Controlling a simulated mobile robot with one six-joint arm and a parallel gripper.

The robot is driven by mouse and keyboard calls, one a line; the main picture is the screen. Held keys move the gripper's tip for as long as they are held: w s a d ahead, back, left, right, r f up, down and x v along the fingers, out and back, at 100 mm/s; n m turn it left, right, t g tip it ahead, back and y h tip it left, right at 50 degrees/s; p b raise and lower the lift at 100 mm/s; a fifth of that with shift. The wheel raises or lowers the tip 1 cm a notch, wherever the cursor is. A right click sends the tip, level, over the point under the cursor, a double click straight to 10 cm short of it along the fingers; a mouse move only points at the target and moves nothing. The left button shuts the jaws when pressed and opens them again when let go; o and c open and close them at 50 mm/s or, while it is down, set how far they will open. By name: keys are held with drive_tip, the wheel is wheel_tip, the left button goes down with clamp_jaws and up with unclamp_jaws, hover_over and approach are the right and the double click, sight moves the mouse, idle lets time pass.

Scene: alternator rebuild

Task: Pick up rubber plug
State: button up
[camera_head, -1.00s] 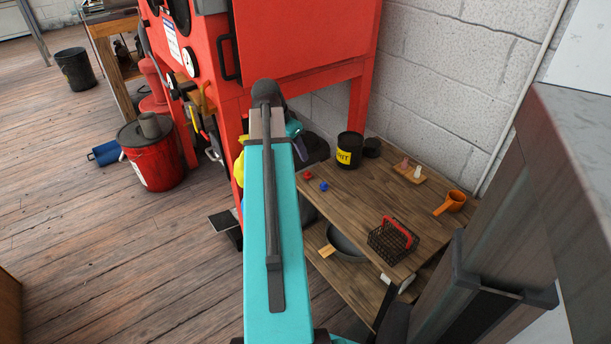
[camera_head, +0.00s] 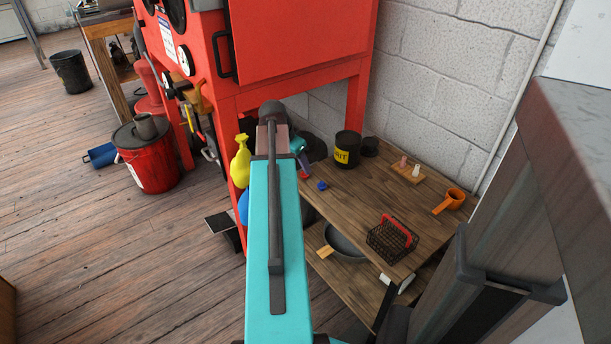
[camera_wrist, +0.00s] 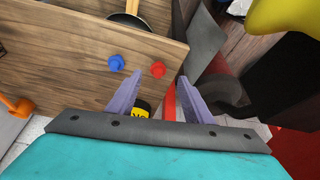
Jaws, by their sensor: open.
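Two small knobbed plugs, one red (camera_wrist: 158,69) and one blue (camera_wrist: 116,62), sit on the wooden table near its edge. In the head view the blue plug (camera_head: 321,185) is clear, and the red plug (camera_head: 304,174) is partly hidden by a finger. Which of them is the rubber plug I cannot tell. My gripper (camera_wrist: 160,75) is open, its purple fingers spread. In the wrist view the red plug lies between the fingertips and the blue one lies outside, to the left. Nothing is held, and contact with the red plug cannot be made out.
A yellow bottle (camera_head: 241,160) and red cabinet (camera_head: 300,45) are close to my arm.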

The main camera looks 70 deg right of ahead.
drive_tip(key=shift+f, duration=0.15)
drive_tip(key=shift+s+b+x, duration=0.15)
drive_tip(key=shift+b+x, duration=0.3)
drive_tip(key=shift+x, duration=0.8)
drive_tip(key=shift+s+b+x, duration=0.15)
drive_tip(key=shift+b+x, duration=0.3)
drive_tip(key=shift+x, duration=0.85)
drive_tip(key=c, duration=1.1)
